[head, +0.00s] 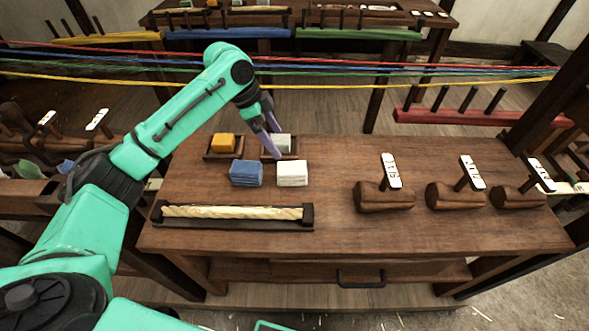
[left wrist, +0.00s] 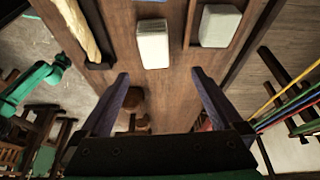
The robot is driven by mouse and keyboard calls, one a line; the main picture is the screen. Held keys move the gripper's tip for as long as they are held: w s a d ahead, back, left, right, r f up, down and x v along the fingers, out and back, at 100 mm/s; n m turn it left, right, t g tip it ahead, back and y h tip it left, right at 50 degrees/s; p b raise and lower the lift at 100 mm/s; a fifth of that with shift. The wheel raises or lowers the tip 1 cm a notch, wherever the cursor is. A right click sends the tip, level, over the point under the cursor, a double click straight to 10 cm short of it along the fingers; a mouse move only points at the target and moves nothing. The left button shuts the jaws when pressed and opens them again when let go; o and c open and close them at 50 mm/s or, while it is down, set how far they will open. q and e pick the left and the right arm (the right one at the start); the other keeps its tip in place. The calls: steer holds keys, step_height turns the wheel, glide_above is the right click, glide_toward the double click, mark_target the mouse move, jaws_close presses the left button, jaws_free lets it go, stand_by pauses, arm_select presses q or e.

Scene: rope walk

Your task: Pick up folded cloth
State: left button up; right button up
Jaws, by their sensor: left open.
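A blue folded cloth (head: 246,172) and a white folded cloth (head: 292,173) lie side by side on the wooden bench. The white one shows in the left wrist view (left wrist: 153,44), just beyond the fingertips; only a sliver of the blue one (left wrist: 151,2) shows at the top edge. My left gripper (head: 275,145) is open and empty, above the bench near a pale grey block (head: 281,143) in a small wooden tray. Its parted fingers (left wrist: 160,74) show bare bench between them. My right gripper is not visible.
An orange block (head: 223,141) sits in another small tray. A rope piece lies in a dark holder (head: 160,212) at the front left. Tagged wooden mallets (head: 385,196) stand on the right. Coloured ropes (head: 330,84) stretch behind the bench. The bench middle is clear.

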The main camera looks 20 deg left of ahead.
arm_select(q)
glide_above(292, 167)
steer(key=a, duration=0.2)
steer(key=f, duration=0.5)
steer(key=shift+s+f+p, duration=0.1)
steer(key=shift+s+p, duration=0.15)
steer(key=shift+p, duration=0.1)
steer(key=p+x, duration=0.1)
steer(key=x, duration=0.4)
steer(key=shift+s+f, duration=0.1)
steer(key=shift+f, duration=0.2)
steer(key=shift+d+f, duration=0.1)
steer(key=shift+f, duration=0.25)
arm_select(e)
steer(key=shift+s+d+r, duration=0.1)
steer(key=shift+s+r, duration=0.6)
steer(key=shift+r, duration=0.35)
arm_select(q)
steer(key=shift+r, duration=0.1)
steer(key=c, duration=1.4)
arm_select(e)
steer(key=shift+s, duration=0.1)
